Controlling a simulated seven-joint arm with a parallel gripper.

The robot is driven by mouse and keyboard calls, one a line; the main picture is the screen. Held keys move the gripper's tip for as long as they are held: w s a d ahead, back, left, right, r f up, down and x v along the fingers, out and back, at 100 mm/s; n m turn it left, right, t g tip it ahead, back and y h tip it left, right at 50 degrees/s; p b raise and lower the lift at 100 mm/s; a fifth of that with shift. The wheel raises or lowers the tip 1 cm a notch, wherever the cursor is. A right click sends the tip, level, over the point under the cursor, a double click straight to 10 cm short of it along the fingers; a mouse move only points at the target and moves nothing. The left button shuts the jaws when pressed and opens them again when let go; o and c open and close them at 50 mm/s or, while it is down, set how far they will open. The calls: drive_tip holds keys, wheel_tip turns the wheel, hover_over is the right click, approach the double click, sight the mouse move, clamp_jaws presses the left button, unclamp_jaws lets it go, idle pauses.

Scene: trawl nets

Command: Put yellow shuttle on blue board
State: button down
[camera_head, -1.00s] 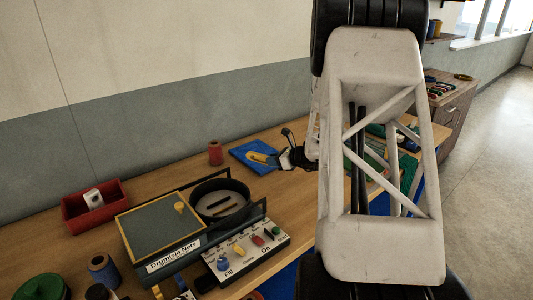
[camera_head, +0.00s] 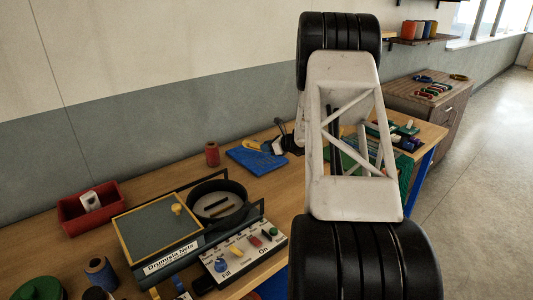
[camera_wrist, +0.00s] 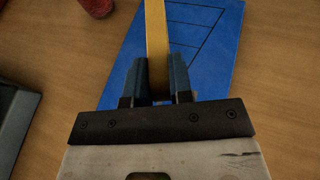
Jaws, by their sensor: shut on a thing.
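The yellow shuttle (camera_head: 251,144) is held at one end by my gripper (camera_head: 268,148) and is over the back edge of the blue board (camera_head: 245,161). In the wrist view the shuttle (camera_wrist: 156,35) points away between my two fingers (camera_wrist: 156,75), which are shut on it. The blue board (camera_wrist: 205,65) lies flat beneath, with dark lines drawn on it. I cannot tell whether the shuttle touches the board. The shuttle's far end is outside the wrist view.
A red spool (camera_head: 212,154) stands left of the board. A round black pan (camera_head: 219,202) and a control box with knobs (camera_head: 243,252) sit nearer. A red bin (camera_head: 88,207) is at the left. My arm hides part of the bench (camera_head: 280,187) on the right.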

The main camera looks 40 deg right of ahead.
sight(267, 158)
drive_tip(key=shift+w+d, duration=0.15)
drive_tip(key=shift+w, duration=0.15)
drive_tip(key=shift+w+d, duration=0.25)
drive_tip(key=shift+w, duration=0.15)
drive_tip(key=shift+f, duration=1.8)
drive_tip(key=shift+f, duration=0.1)
drive_tip(key=c, duration=1)
unclamp_jaws()
drive_tip(key=shift+s, duration=0.1)
drive_tip(key=v, duration=1.2)
